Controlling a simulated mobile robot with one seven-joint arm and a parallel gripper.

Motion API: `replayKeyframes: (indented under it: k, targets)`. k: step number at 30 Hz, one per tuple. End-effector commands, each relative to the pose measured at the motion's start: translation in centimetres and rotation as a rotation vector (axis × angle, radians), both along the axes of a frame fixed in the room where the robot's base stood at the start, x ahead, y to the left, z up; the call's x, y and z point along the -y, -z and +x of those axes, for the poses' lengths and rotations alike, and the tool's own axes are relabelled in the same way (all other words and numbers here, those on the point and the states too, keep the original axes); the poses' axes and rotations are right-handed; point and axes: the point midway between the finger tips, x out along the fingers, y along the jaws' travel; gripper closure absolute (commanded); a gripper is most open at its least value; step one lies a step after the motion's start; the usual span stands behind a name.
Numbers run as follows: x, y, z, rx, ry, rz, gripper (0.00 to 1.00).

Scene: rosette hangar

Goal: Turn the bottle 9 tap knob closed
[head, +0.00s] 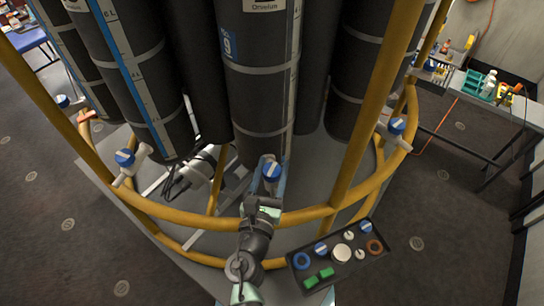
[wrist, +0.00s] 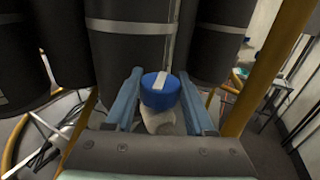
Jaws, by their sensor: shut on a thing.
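Bottle 9 (head: 262,100) is a tall dark cylinder with a blue "9" label, standing behind the yellow rail. Its tap knob (head: 271,171) is blue with a white bar on top, low in front of the bottle. In the wrist view the knob (wrist: 158,97) sits on a pale tap body (wrist: 163,122), and its white bar points mostly away from me, tilted slightly. My gripper (head: 267,184) reaches the knob from the front. In the wrist view its two blue fingers (wrist: 160,76) stand on either side of the knob, shut on it. The contact faces are hidden.
Yellow rails (head: 200,220) ring the bottles, with an upright post (head: 365,120) to the right. Other blue-knobbed taps (head: 125,157) (head: 396,126) sit left and right. A workbench (head: 490,108) stands far right.

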Motion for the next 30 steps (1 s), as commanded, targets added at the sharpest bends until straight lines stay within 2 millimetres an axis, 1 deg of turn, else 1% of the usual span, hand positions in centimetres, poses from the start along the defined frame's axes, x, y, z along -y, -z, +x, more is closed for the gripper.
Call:
replayKeyframes:
  k: [1,21,30]
  targets:
    - [-0.36,-0.51,0.18,0.003,0.039,0.003,1.0]
    - [-0.03,0.3,0.22,0.008,0.671,0.002,1.0]
    - [0.17,0.29,0.05,0.006,0.889,0.002,1.0]
